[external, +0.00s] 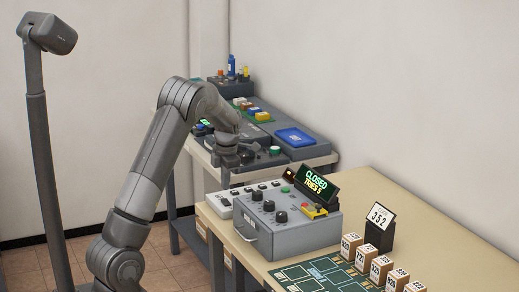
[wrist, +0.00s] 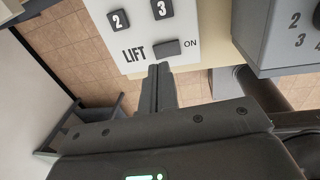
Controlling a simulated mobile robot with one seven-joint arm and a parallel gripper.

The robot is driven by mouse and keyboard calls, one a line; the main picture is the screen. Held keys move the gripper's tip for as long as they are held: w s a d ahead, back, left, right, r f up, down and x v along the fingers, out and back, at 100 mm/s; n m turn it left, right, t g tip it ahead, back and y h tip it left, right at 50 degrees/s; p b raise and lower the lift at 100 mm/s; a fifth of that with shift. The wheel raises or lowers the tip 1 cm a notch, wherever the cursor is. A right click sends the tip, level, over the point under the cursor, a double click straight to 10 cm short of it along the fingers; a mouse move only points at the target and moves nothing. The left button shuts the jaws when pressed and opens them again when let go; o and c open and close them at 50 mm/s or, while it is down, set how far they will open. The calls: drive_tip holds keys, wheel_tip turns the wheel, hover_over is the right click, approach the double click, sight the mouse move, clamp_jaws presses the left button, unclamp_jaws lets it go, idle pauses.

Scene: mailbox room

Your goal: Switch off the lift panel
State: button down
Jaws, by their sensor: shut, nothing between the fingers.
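The lift panel (wrist: 135,57) is a white plate in the wrist view, marked LIFT, with dark buttons numbered 2 and 3. Its dark switch (wrist: 167,48) sits between the word LIFT and the word ON. My gripper (wrist: 158,70) is shut and empty, its fingertips at the panel's edge just below the switch in the picture. I cannot tell whether they touch it. In the external view the white panel (external: 226,205) lies at the near table's far left end, behind a grey box, with my gripper above it.
A grey box with knobs (external: 290,232) and a lit CLOSED sign (external: 317,181) stands beside the panel; its corner shows at the wrist view's upper right. Small numbered boxes (external: 380,268) stand farther right. A second table (external: 318,160) behind holds devices and a blue tray.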

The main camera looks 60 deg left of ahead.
sight(227, 203)
drive_tip(key=shift+a+f, duration=0.15)
drive_tip(key=shift+f, duration=0.85)
drive_tip(key=shift+a+f, duration=0.1)
drive_tip(key=shift+f, duration=0.9)
drive_tip(key=shift+a+f, duration=0.1)
drive_tip(key=shift+f, duration=0.1)
drive_tip(key=shift+d+f, duration=0.1)
drive_tip(key=shift+d, duration=0.1)
drive_tip(key=shift+d, duration=0.75)
drive_tip(key=shift+r, duration=0.25)
wheel_tip(227, 203, up, 14)
drive_tip(key=d, duration=0.1)
drive_tip(key=shift+d+f, duration=0.15)
drive_tip(key=shift+d, duration=0.1)
